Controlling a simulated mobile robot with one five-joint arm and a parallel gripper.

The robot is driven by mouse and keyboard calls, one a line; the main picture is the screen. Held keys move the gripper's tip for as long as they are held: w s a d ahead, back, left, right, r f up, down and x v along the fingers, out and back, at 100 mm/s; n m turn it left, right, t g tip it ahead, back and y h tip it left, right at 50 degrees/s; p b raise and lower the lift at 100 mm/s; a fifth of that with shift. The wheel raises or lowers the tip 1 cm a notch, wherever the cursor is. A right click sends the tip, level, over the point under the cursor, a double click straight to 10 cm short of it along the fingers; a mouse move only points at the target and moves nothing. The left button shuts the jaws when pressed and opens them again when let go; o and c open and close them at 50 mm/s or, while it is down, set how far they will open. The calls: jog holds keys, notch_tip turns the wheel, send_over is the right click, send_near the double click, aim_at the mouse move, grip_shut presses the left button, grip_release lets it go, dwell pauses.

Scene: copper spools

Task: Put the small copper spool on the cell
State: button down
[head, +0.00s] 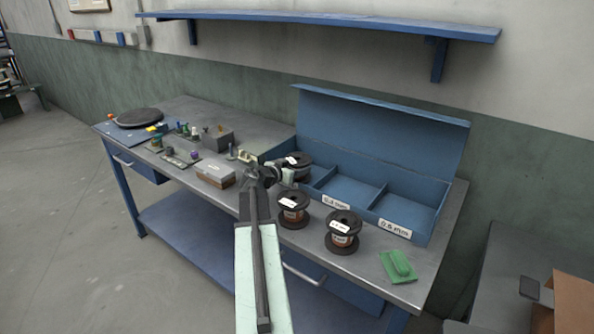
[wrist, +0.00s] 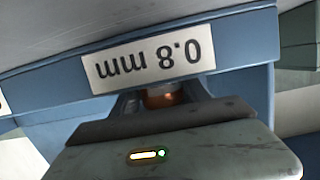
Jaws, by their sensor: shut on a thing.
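My gripper (head: 284,175) is at the left end of the blue divided box, shut on a dark-flanged copper spool (head: 298,160) with a white label. The spool is upright at the left cell, partly hidden by my gripper; I cannot tell whether it touches the cell floor. In the wrist view a bit of copper winding (wrist: 163,97) shows beyond my gripper, just below an upside-down "0.8 mm" label (wrist: 148,66) on the box front. The middle cell (head: 348,192) and right cell (head: 408,210) of the blue box look empty.
Two more copper spools (head: 292,209) (head: 342,233) stand on the bench in front of the box. A green block (head: 398,265) lies at the right. A grey box (head: 215,174) and small parts are left of my gripper. The box lid stands open behind, and a blue shelf (head: 330,25) hangs above.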

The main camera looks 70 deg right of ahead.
jog(key=shift+f, duration=0.15)
jog(key=c, duration=0.6)
grip_release()
jog(key=shift+o, duration=0.2)
jog(key=shift+a+r, duration=0.25)
jog(key=shift+r, duration=0.1)
jog(key=p+v, duration=0.3)
jog(key=v, duration=0.7)
jog(key=shift+w+a+r, duration=0.1)
jog(key=shift+w+a, duration=0.05)
jog(key=shift+a, duration=0.15)
jog(key=shift+w+a, duration=0.15)
jog(key=shift+a, duration=0.2)
